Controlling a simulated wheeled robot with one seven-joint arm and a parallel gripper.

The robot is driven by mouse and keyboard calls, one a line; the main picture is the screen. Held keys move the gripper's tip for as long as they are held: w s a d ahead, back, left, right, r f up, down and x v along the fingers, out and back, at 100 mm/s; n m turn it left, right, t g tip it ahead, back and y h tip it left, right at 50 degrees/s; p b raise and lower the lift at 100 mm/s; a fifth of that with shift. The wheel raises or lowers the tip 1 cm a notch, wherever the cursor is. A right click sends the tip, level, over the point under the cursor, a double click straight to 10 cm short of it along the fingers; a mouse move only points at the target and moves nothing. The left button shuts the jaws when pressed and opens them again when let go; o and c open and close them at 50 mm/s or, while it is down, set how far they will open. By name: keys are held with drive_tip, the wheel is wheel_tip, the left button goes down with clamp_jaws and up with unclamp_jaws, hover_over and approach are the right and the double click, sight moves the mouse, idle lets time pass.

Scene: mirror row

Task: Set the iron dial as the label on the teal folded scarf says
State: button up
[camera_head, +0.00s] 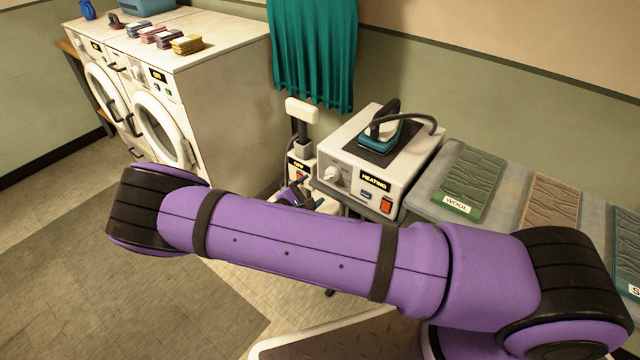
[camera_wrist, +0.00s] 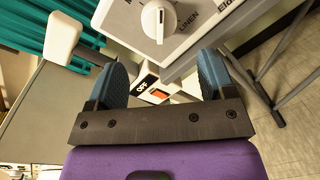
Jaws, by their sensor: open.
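The iron station (camera_head: 372,160) is a white box with a dark iron (camera_head: 381,130) on top and a display reading HEATING. Its white dial (camera_head: 332,173) is on the front face. In the wrist view the dial (camera_wrist: 158,20) is ahead of my fingertips, with the word LINEN beside it. My gripper (camera_wrist: 162,75) is open and empty, not touching the dial. In the head view my gripper (camera_head: 298,191) shows small, partly behind my arm. The teal folded scarf (camera_head: 627,245) is cut off at the right edge; its label shows only an S.
A green folded scarf (camera_head: 473,181) labelled WOOL and a brown one (camera_head: 550,203) lie on the grey table. A white device (camera_head: 301,155) with an OFF display stands left of the iron station. White washers (camera_head: 200,90) and a teal curtain (camera_head: 313,50) are further back.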

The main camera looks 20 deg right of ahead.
drive_tip(key=shift+v, duration=1.2)
drive_tip(key=shift+r, duration=0.1)
drive_tip(key=s+d+r+m+g+y, duration=0.3)
drive_tip(key=d+r+m, duration=0.1)
drive_tip(key=r, duration=0.7)
drive_tip(key=s+d+r+m+g+y, duration=0.3)
drive_tip(key=d+r+m+g, duration=0.1)
drive_tip(key=r, duration=0.6)
drive_tip(key=s+d+r+m+g+y, duration=0.3)
drive_tip(key=d+r+m, duration=0.1)
drive_tip(key=r, duration=0.7)
drive_tip(key=s+d+r+m+t+y, duration=0.2)
drive_tip(key=s+r+t, duration=0.1)
drive_tip(key=s+r, duration=0.5)
drive_tip(key=s+d+r+m+t+y, duration=0.2)
drive_tip(key=s+r, duration=0.6)
drive_tip(key=s, duration=0.6)
drive_tip(key=shift+s+r+m+t+y, duration=0.4)
drive_tip(key=shift+t+y, duration=0.1)
drive_tip(key=shift+y, duration=0.2)
